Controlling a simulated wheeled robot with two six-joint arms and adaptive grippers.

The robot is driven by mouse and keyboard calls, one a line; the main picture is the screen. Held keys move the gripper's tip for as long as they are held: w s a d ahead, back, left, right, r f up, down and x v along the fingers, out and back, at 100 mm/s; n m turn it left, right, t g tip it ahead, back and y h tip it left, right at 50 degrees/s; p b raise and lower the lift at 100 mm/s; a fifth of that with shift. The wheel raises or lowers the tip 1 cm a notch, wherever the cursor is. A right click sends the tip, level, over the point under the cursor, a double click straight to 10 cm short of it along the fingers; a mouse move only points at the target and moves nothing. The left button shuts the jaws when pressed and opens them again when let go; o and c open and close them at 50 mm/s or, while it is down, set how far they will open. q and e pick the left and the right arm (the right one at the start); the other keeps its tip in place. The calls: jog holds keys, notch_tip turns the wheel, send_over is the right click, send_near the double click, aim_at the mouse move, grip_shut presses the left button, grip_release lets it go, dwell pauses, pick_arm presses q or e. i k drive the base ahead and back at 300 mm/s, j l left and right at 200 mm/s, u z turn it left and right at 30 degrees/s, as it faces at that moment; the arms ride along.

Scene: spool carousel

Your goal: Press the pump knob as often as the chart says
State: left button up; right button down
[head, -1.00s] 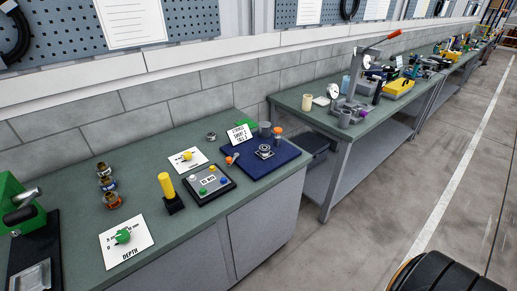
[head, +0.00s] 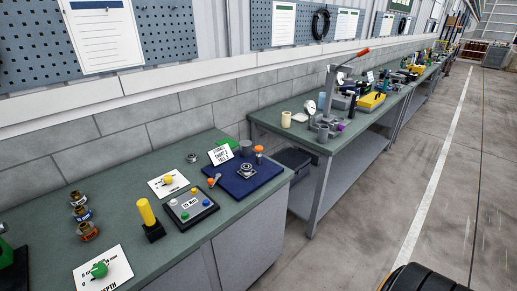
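No part is clearly readable as the pump knob. On the near green bench (head: 200,240), a green knob (head: 99,269) sits on a white card marked DEPTH, and a yellow knob (head: 168,180) sits on another white card. A dark panel (head: 192,207) carries several coloured buttons. A small white sign (head: 220,154) stands on a blue mat (head: 268,181); its lettering is too small to read surely. A wall chart (head: 103,35) hangs at upper left, its text unreadable. An orange-topped item (head: 259,154) stands at the mat's back. Neither gripper is in view.
A yellow post on a black base (head: 147,214) and several brass fittings (head: 83,214) stand on the near bench. A second bench (head: 262,122) holds a red-handled lever press (head: 335,85) and a yellow box (head: 371,101).

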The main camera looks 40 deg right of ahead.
aim_at(258, 148)
jog(key=i+l, duration=0.15)
jog(key=l, duration=0.45)
jog(key=i+l+u, duration=0.1)
jog(key=l, duration=0.5)
jog(key=i+l, duration=0.15)
jog(key=l, duration=0.5)
jog(key=i+l, duration=0.1)
jog(key=l, duration=0.5)
jog(key=i+l+u, duration=0.1)
jog(key=l, duration=0.5)
